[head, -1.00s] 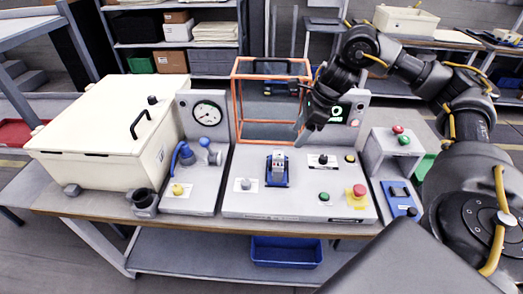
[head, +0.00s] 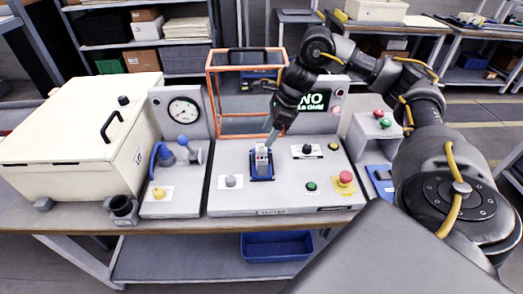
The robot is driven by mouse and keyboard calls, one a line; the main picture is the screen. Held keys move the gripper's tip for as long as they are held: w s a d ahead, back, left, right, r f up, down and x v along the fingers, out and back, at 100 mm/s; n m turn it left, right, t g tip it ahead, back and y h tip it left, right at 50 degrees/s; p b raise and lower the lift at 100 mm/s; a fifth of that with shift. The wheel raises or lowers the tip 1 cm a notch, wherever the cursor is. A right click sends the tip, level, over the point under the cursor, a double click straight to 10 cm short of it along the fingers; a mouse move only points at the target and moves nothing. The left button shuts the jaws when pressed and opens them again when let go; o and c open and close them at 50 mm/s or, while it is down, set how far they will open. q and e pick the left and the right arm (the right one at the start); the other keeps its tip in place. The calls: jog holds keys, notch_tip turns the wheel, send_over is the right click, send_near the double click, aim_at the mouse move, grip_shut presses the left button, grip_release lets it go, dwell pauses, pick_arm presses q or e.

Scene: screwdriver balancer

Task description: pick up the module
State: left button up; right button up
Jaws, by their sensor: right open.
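The module (head: 262,161) is a small pale block with dark and reddish marks. It stands upright in a blue holder (head: 262,178) on the grey console. My right gripper (head: 269,141) comes in from the right and points down, with its fingertips just above and slightly behind the module's top. It is open. I cannot tell whether the fingers touch the module. My left gripper is not in view.
An orange frame (head: 213,100) stands behind the holder. A red button (head: 346,177), a green button (head: 311,186) and a knob (head: 231,181) flank the holder. A cream lidded box (head: 75,140) stands at left.

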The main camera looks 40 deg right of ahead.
aim_at(261, 147)
jog(key=x, duration=0.4)
jog(key=shift+f+b, duration=0.3)
jog(key=shift+f, duration=0.1)
grip_shut()
